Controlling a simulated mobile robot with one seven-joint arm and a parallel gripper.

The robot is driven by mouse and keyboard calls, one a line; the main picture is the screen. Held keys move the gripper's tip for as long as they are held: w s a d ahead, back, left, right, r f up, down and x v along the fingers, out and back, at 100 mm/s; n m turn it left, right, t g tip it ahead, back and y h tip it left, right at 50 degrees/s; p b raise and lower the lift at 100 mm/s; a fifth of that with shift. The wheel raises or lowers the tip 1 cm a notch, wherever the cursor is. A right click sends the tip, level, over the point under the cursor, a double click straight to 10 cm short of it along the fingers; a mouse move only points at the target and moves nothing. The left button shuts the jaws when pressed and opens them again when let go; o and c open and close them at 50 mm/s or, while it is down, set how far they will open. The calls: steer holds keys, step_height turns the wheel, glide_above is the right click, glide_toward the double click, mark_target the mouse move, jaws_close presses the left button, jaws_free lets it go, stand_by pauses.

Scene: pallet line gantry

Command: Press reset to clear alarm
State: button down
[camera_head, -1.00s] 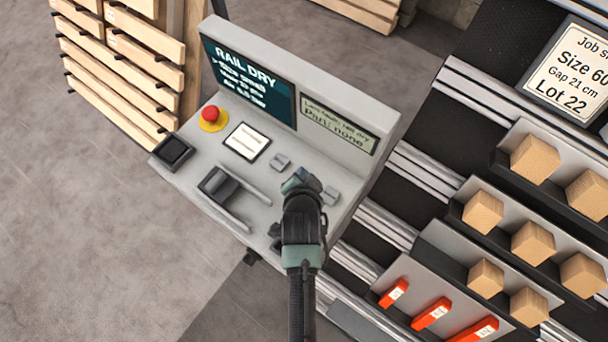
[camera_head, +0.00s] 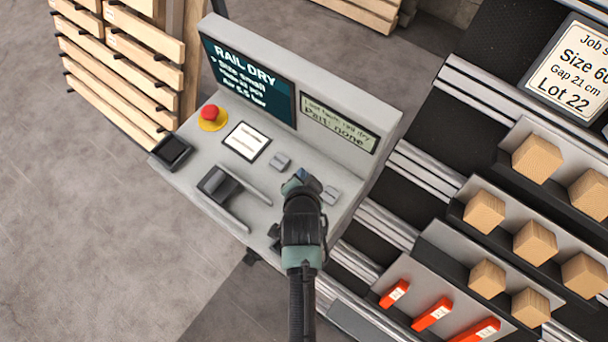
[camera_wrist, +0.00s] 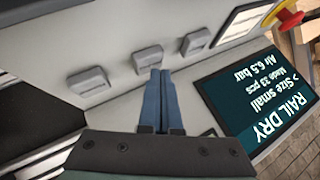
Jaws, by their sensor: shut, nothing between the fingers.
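The grey control console (camera_head: 350,88) fills the centre of the head view. A row of small grey buttons sits on its sloping panel: one button (camera_head: 280,162) is left of my gripper (camera_head: 302,178) and another button (camera_head: 331,195) is right of it. In the wrist view a middle button (camera_wrist: 148,56) lies just beyond my shut blue fingertips (camera_wrist: 160,76); in the head view my gripper hides it. I cannot tell whether the fingertips touch it. No button label is readable. The dark screen (camera_head: 245,80) reads "RAIL DRY", size small, air 6.5 bar.
A red mushroom button (camera_head: 209,113) on a yellow base, a white card (camera_head: 246,142) and a dark handle (camera_head: 222,188) are on the panel's left. A small display (camera_head: 338,125) reads "Part: none". Racks with wooden blocks (camera_head: 485,212) stand right; open floor (camera_head: 90,240) lies left.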

steer(key=shift+f+b, duration=0.35)
steer(key=shift+f, duration=0.15)
stand_by(0.5)
steer(key=shift+r, duration=0.1)
steer(key=shift+r+p, duration=0.8)
steer(key=shift+p, duration=0.1)
steer(key=shift+r, duration=0.15)
step_height(320, 180, up, 5)
steer(key=p, duration=0.5)
stand_by(0.6)
